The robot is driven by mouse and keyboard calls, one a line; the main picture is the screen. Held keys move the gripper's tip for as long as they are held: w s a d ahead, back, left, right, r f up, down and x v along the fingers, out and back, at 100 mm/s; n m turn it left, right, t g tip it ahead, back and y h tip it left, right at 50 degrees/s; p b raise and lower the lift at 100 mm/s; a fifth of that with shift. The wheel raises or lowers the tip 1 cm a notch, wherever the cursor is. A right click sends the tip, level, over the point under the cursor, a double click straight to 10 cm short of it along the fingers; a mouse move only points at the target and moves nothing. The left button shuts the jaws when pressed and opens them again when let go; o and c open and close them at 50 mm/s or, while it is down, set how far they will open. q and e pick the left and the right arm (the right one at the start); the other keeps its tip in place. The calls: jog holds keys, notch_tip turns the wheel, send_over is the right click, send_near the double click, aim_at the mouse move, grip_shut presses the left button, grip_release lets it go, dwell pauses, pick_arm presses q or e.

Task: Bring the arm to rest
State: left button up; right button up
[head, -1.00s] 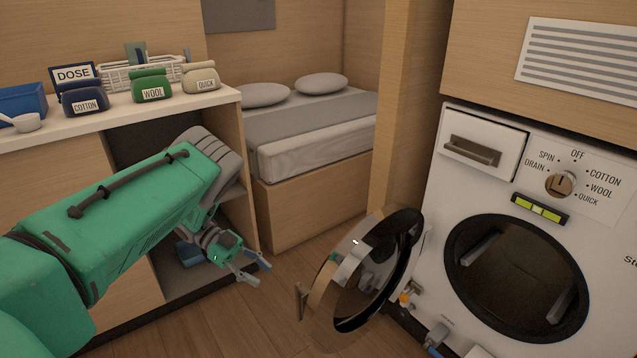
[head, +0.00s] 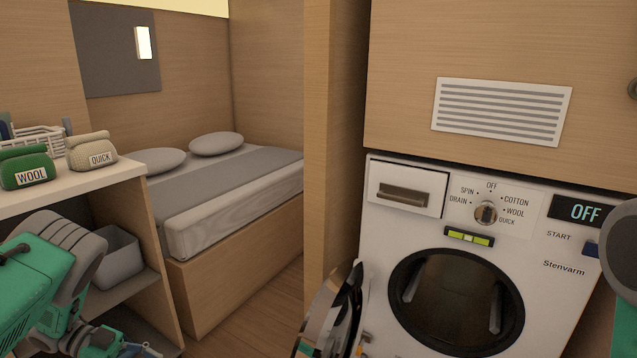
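My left arm (head: 30,285) comes in from the left, low in front of the shelf unit. Its gripper (head: 140,350) is at the bottom edge, partly cut off; a finger shows, but its opening is unclear. I see nothing held in the visible part. Part of my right arm (head: 622,265) shows at the right edge; its gripper is out of view. The washing machine (head: 400,235) stands at the right, its display (head: 585,211) reading OFF. Its round door (head: 335,310) is swung open to the left.
The green WOOL bag (head: 25,165) and the beige QUICK bag (head: 90,152) sit on the counter (head: 110,178). A grey bin (head: 118,258) stands on the shelf below. A bed (head: 230,195) is behind. Some floor (head: 255,310) is clear between shelf and open door.

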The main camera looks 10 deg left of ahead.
pick_arm(q)
jog(key=w+d+f+n+t+y+p, duration=0.1)
jog(key=d+f+n+t+y+p, duration=0.25)
jog(key=d+n+t+y, duration=0.55)
jog(key=s+d+n+g+y, duration=0.1)
jog(key=s+d+n+g, duration=0.1)
jog(key=s, duration=0.6)
jog(key=s+d+r+n+g+y+p, duration=0.1)
jog(key=s+g, duration=0.3)
jog(key=s, duration=0.5)
jog(key=s+d+r+n+g+y, duration=0.1)
jog(key=s+d+n+g+y, duration=0.1)
jog(key=s, duration=0.6)
jog(key=shift+s+d+n+g, duration=0.2)
jog(key=shift+d+n+g, duration=0.75)
jog(key=shift+g, duration=0.15)
